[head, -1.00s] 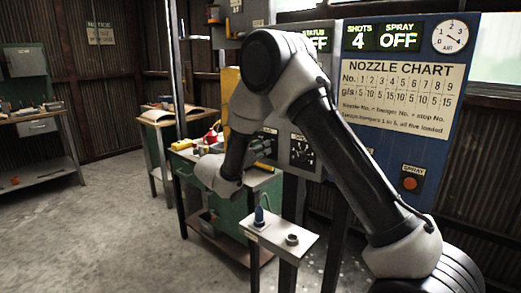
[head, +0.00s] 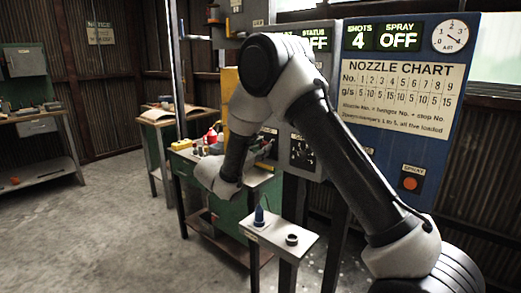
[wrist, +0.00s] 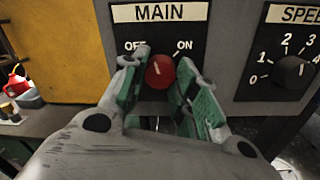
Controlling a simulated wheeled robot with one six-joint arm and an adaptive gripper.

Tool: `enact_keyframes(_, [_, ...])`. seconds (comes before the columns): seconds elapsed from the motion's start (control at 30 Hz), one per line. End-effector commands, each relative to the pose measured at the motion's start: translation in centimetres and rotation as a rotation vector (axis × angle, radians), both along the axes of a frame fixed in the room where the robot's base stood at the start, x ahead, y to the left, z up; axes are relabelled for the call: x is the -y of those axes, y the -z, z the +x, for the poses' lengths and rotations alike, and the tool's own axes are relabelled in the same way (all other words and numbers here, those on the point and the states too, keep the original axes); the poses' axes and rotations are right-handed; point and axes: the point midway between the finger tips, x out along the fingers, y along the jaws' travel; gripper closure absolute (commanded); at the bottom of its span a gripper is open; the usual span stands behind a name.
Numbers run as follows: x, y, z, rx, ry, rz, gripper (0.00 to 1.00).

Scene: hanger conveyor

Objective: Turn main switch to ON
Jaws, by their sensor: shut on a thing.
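The main switch is a red round knob (wrist: 160,72) on a black plate (wrist: 161,27) marked MAIN, with OFF at upper left and ON at upper right. Its pale pointer mark looks close to upright, leaning slightly left, between the two words. My gripper (wrist: 160,82) has one green-padded finger on each side of the knob and is shut on it. In the head view my gripper (head: 264,147) is at the panel, partly hidden by my wrist, and the knob cannot be made out.
The SPEED dial (wrist: 290,71) is close to the right of the switch. A yellow panel (wrist: 58,50) is to the left. A green bench (head: 190,192) is behind my wrist.

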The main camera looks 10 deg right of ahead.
Motion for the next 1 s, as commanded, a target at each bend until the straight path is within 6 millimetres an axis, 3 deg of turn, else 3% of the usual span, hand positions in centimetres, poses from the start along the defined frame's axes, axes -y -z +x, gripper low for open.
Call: enact_keyframes(1.0, [-0.12, 0.19, 0.06, 0.730, 0.000, 0.532, 0.94])
